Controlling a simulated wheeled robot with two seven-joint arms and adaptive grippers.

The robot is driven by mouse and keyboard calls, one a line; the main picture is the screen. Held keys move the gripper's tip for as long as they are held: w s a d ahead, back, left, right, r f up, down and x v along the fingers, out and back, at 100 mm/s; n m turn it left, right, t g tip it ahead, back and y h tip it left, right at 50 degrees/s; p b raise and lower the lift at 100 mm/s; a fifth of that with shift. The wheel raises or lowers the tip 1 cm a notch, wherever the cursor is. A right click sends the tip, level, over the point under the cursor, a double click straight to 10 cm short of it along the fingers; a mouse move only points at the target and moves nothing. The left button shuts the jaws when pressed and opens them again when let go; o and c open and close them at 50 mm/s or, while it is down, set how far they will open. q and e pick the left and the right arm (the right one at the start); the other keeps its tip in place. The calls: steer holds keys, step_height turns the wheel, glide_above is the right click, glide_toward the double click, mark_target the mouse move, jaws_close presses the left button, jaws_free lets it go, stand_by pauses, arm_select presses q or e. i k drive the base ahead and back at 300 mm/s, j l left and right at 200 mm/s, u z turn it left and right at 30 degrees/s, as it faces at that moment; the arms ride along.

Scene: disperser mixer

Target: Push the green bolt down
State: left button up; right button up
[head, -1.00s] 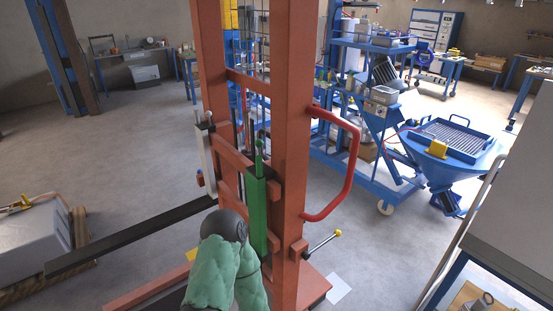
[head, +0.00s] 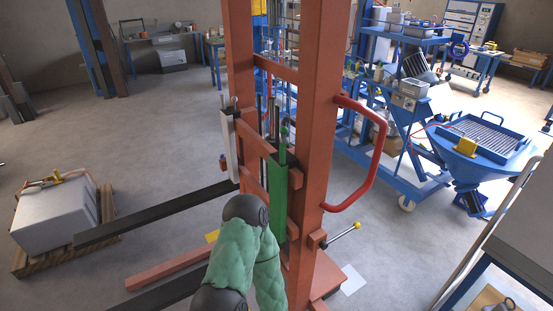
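The green bolt (head: 278,190) is an upright green bar on the front of a red-orange lift frame (head: 316,150), between its two posts. A thin green rod with a rounded tip (head: 283,137) rises from its top. The bolt's lower end is partly hidden by one of my arms. This arm, in a green padded cover with dark round joints, comes up from the bottom centre and bends just left of the bolt. I cannot tell whether it touches the bolt. No gripper fingers show in the head view.
A red curved handle (head: 376,160) sticks out right of the frame. A lever with a yellow knob (head: 356,226) is below it. Dark forks (head: 150,215) reach left. A grey box (head: 55,215) stands on a pallet at left. A blue hopper (head: 480,150) stands at right.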

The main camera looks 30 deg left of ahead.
mark_target(283, 130)
steer(key=u, duration=2.6)
steer(key=l, duration=0.8)
steer(key=i+u, duration=0.05)
